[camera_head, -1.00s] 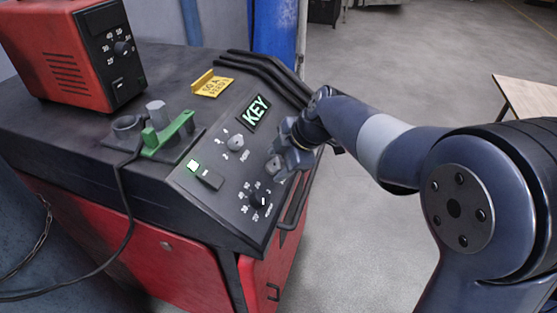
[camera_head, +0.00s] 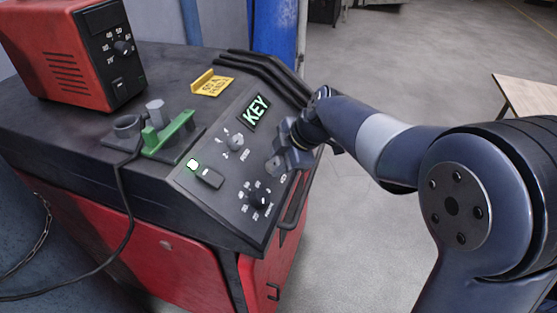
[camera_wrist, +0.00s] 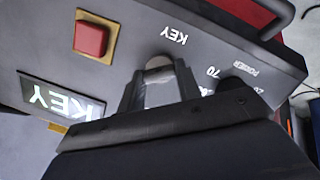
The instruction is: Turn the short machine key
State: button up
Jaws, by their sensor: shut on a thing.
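My gripper (camera_head: 277,164) is at the right side of the sloped black control panel (camera_head: 232,215). In the wrist view its two fingers (camera_wrist: 160,76) stand on either side of a small grey key (camera_wrist: 157,65) and are shut on it. The key sits in the panel just below the white KEY lettering (camera_wrist: 174,35). In the head view my gripper hides most of the key. A lit KEY sign (camera_head: 256,110) is above and left of the gripper, and it also shows in the wrist view (camera_wrist: 62,100).
A grey selector knob (camera_head: 236,142), a black dial (camera_head: 258,198) and a small lit lamp (camera_head: 193,165) are on the panel near the gripper. A black handle rail (camera_head: 296,203) runs along the panel's right edge. A red button (camera_wrist: 90,39) shows in the wrist view.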

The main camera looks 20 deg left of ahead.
jog(key=shift+m, duration=0.3)
jog(key=m, duration=0.3)
jog(key=shift+g+p, duration=0.3)
jog(key=shift+p, duration=0.05)
jog(key=shift+w+m+g+p, duration=0.1)
jog(key=shift+m+g+p, duration=0.3)
jog(key=shift+m, duration=1.4)
jog(key=o, duration=1)
jog(key=shift+r, duration=0.1)
